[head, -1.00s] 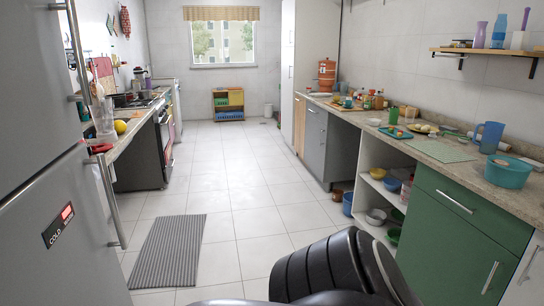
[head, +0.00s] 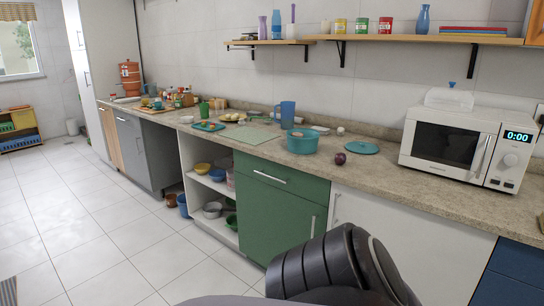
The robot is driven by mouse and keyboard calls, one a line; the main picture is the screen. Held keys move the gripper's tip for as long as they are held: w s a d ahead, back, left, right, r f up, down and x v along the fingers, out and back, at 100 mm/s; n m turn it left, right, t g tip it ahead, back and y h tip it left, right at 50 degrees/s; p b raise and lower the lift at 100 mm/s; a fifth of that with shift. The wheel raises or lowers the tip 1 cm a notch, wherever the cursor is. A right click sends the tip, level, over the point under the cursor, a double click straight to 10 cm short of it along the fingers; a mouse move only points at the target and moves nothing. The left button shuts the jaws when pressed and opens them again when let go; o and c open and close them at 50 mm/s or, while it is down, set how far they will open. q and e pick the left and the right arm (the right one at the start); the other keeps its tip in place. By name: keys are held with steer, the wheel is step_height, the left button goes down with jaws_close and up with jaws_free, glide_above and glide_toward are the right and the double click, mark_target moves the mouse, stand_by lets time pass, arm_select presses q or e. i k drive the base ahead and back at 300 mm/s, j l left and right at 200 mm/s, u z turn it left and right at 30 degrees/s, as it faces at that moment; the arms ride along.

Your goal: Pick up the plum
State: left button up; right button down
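A small, round, dark purple fruit (head: 340,158), which looks like the plum, lies on the stone countertop (head: 392,184) in the head view. It sits between a teal bowl and a flat teal lid, apart from both. It is small in the picture, so its details are hard to tell. Neither of my grippers shows. Only a black ridged part of my own arm shows at the bottom, in front of the lower cabinets.
The teal bowl (head: 302,142) stands left of the fruit and the teal lid (head: 362,148) lies right of it. A white microwave (head: 453,149) stands farther right. A shelf (head: 400,39) hangs above. Counter in front of the fruit is clear. Open floor (head: 100,240) lies left.

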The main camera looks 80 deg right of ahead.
mark_target(341, 158)
steer(key=z, duration=3.05)
